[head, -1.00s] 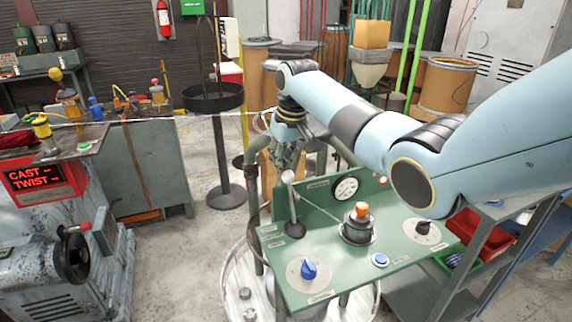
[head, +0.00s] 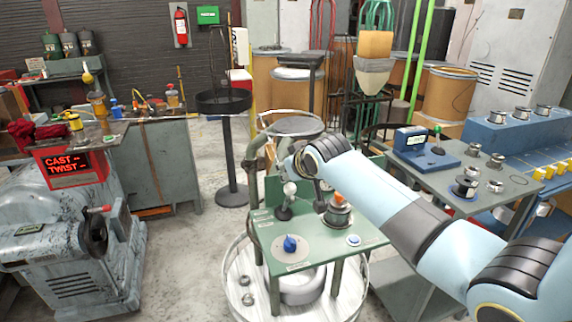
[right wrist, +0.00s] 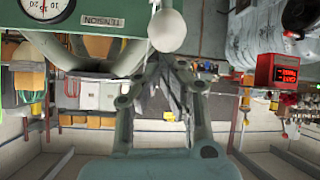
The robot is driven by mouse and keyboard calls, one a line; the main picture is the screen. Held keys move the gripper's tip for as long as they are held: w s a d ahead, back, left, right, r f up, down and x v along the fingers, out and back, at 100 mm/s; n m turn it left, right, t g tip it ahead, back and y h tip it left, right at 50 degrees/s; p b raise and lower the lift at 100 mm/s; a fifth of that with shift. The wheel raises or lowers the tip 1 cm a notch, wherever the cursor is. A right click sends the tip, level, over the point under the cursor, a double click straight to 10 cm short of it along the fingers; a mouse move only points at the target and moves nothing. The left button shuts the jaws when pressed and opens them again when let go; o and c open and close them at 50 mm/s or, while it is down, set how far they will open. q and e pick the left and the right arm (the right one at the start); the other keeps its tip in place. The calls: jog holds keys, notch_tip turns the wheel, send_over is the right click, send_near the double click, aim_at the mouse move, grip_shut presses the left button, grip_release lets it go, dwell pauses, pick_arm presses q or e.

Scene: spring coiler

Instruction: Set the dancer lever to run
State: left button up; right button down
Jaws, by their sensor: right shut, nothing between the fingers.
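The green control panel (head: 268,237) stands in the middle of the head view. A short lever with a pale ball knob (head: 290,188) rises from a dark base at its left back; I take it for the dancer lever. In the right wrist view, the pale knob (right wrist: 167,30) hangs close by the fingertips, beside the tension gauge (right wrist: 48,10). My right gripper (right wrist: 172,72) is shut and empty, and I see no clear contact with the knob. In the head view, my arm mostly hides this gripper and the gauge. My left gripper is out of view.
The panel also carries a blue knob (head: 290,243), an orange-topped button (head: 338,208) and a blue push button (head: 354,240). A grey instrument table (head: 440,178) stands at right. The cast-and-twist machine (head: 70,240) is at left, with open floor between it and the panel.

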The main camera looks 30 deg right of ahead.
jog(key=shift+s+f, duration=0.15)
jog(key=shift+s, duration=0.15)
jog(key=shift+s+a+t, duration=0.1)
jog(key=shift+t, duration=0.2)
jog(key=shift+s, duration=0.15)
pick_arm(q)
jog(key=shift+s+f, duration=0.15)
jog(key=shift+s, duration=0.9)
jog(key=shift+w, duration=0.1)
